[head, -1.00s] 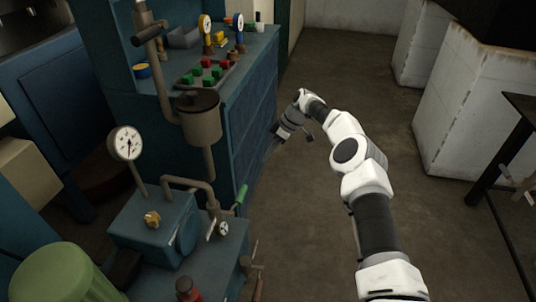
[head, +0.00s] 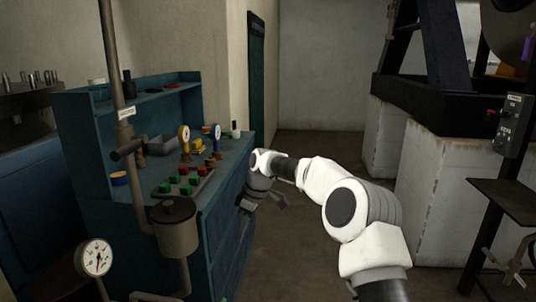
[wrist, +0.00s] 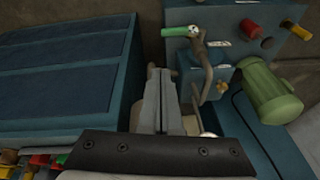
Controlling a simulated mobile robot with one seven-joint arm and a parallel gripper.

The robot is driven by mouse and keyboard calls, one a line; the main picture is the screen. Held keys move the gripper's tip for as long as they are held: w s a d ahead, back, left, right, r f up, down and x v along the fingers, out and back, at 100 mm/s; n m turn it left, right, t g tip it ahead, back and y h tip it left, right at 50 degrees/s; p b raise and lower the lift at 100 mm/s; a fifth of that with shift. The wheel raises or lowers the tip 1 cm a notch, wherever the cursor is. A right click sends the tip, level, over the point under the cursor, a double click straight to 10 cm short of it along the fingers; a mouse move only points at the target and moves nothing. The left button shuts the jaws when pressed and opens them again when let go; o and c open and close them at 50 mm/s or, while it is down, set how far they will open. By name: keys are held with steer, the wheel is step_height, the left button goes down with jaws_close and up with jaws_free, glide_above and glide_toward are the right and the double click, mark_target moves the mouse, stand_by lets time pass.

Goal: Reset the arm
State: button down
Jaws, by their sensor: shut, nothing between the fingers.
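My gripper (head: 246,208) hangs at the end of my white arm, beside the front of the blue bench (head: 232,192) in the head view. My arm reaches forward from the lower right, over the floor. In the wrist view my gripper (wrist: 160,90) has its two fingers together and empty. Beyond the fingers, a lever with a green handle (wrist: 180,31) and a green motor-like cylinder (wrist: 267,92) show, apart from the fingers.
A gauge (head: 94,258) and a grey pot on pipes (head: 174,222) stand at the left. A tray of red and green blocks (head: 183,184) lies on the bench. A control box (head: 512,125) and dark stand are at the right. The floor (head: 330,148) beyond is clear.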

steer(key=s+d+r+m+t+h, duration=0.2)
steer(key=s+d+r+m, duration=0.1)
steer(key=s+d+r, duration=0.45)
steer(key=s+d+r+m+t+h, duration=0.1)
steer(key=s+d+r+m, duration=0.25)
steer(key=s+r, duration=0.6)
steer(key=s+d+f+m+t, duration=0.15)
steer(key=s+d+m, duration=0.3)
steer(key=s, duration=0.65)
steer(key=s+d+f+m+t, duration=0.1)
steer(key=s+d+f+m, duration=0.4)
steer(key=s, duration=0.6)
step_height(320, 180, up, 19)
steer(key=d+n+p, duration=0.1)
steer(key=p, duration=1.5)
steer(key=shift+w+f, duration=0.15)
steer(key=shift+w, duration=0.05)
steer(key=shift+a+n, duration=0.2)
steer(key=shift+n, duration=0.1)
